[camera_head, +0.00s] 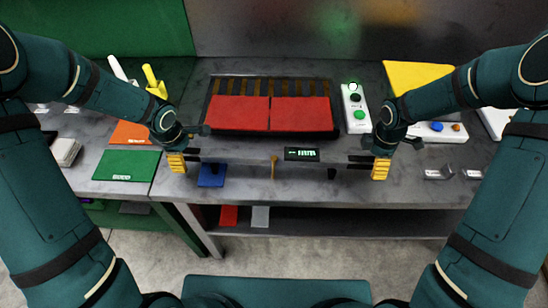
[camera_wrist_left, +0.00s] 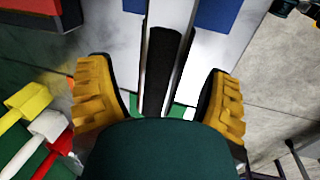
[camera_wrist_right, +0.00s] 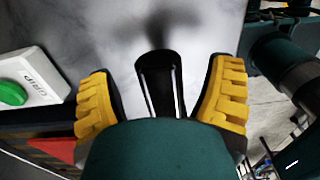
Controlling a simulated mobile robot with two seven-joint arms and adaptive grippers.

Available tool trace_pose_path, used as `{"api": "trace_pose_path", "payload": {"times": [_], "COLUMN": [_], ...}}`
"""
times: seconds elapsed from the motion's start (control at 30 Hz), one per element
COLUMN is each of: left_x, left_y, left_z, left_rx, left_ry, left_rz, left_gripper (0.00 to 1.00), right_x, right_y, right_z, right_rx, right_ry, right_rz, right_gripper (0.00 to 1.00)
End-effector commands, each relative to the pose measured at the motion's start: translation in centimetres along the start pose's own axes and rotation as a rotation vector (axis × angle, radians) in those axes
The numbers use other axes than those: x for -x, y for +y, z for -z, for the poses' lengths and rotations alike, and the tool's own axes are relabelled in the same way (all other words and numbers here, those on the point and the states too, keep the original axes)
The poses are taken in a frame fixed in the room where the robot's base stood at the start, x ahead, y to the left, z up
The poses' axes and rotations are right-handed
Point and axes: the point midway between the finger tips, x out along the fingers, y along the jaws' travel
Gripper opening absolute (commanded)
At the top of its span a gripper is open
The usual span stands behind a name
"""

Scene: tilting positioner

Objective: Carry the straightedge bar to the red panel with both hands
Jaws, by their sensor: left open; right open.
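The straightedge bar (camera_head: 240,157) is a long grey bar with black end grips. It lies left to right in front of the red panel (camera_head: 238,112), a pair of red plates in a dark frame on the table. My left gripper (camera_head: 177,163) is open at the bar's left end; the left wrist view shows a black grip (camera_wrist_left: 162,65) between its spread fingers. My right gripper (camera_head: 381,168) is open at the right end; the right wrist view shows a black grip (camera_wrist_right: 158,75) between its fingers. Gaps show beside both grips.
A small black display (camera_head: 302,154) sits at the bar's middle. A white button box (camera_head: 355,108) stands right of the panel. A blue piece (camera_head: 211,175) lies near the table's front edge, a green plate (camera_head: 127,166) at left. A yellow plate (camera_head: 415,76) is at the back right.

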Motion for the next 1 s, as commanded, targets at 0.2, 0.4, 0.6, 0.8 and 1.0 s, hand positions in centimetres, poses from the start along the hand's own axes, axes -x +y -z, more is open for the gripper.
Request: {"api": "trace_pose_path", "payload": {"times": [0.2, 0.4, 0.6, 0.8, 1.0], "left_x": [-1.39, -1.51, -1.49, -1.48, -1.34], "left_y": [0.0, 0.0, 0.0, 0.0, 0.19], "left_z": [-0.02, -0.02, -0.03, -0.03, -0.05], "left_rx": [0.0, 0.0, 0.0, 0.0, -0.001], "left_ry": [-0.001, -0.001, -0.001, -0.001, -0.001], "left_rz": [0.0, 0.0, 0.0, 0.0, -0.005], "left_gripper": [0.79, 0.79, 0.52, 0.0, 0.0], "right_x": [-1.4, -1.51, -1.49, -1.47, -1.28], "right_y": [-0.01, 0.01, 0.01, 0.02, 0.18], "right_z": [0.0, -0.02, -0.01, -0.01, 0.01], "right_rx": [0.0, 0.0, 0.0, 0.0, 0.0], "right_ry": [-0.001, -0.001, 0.0, 0.0, 0.0], "right_rz": [0.0, -0.001, -0.001, -0.001, -0.006], "right_gripper": [0.8, 0.8, 0.52, 0.0, 0.0]}}
